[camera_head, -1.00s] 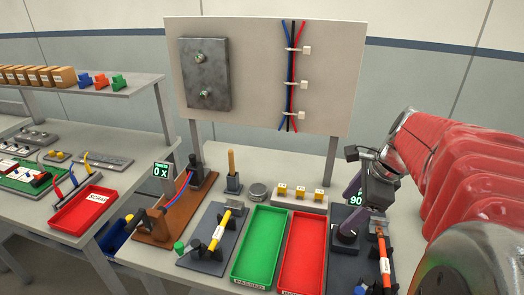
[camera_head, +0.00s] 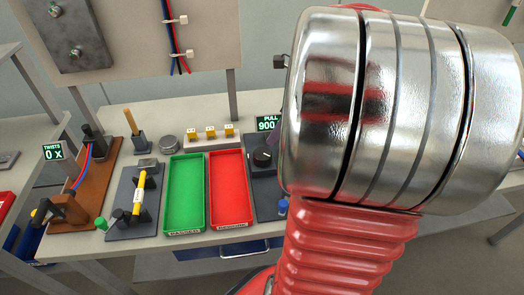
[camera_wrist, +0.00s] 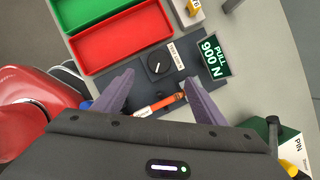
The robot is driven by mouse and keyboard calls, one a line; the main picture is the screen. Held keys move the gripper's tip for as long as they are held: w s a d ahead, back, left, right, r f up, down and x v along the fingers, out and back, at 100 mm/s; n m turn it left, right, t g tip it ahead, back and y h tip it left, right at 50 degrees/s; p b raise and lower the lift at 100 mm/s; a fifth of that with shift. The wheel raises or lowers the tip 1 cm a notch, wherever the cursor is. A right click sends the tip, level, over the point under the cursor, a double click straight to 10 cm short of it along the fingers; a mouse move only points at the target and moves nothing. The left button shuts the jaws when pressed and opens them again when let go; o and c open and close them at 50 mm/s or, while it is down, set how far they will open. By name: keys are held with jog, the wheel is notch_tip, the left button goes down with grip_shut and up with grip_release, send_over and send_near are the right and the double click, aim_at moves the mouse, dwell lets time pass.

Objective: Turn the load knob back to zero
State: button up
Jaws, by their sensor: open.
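The load knob is a black round dial with a white pointer mark, on the dark pull tester plate. It shows in the head view (camera_head: 263,157) and the wrist view (camera_wrist: 157,64). A green-lit display (camera_wrist: 214,56) beside it reads PULL 900 N. An orange-and-red tool with a white label (camera_wrist: 158,104) lies on the same plate. My gripper (camera_wrist: 158,88) is open, its two purple fingers spread to either side of the labelled tool, with the knob beyond the fingertips. Nothing is between the fingers that I can see held.
A red tray (camera_head: 229,190) and a green tray (camera_head: 185,193) lie left of the tester. A block with yellow pieces (camera_head: 211,134) stands behind them. A brown twist fixture (camera_head: 98,175) is further left.

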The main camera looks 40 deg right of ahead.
aim_at(263, 153)
jog(key=x, duration=1.2)
jog(key=shift+f, duration=0.25)
jog(key=shift+c, duration=0.2)
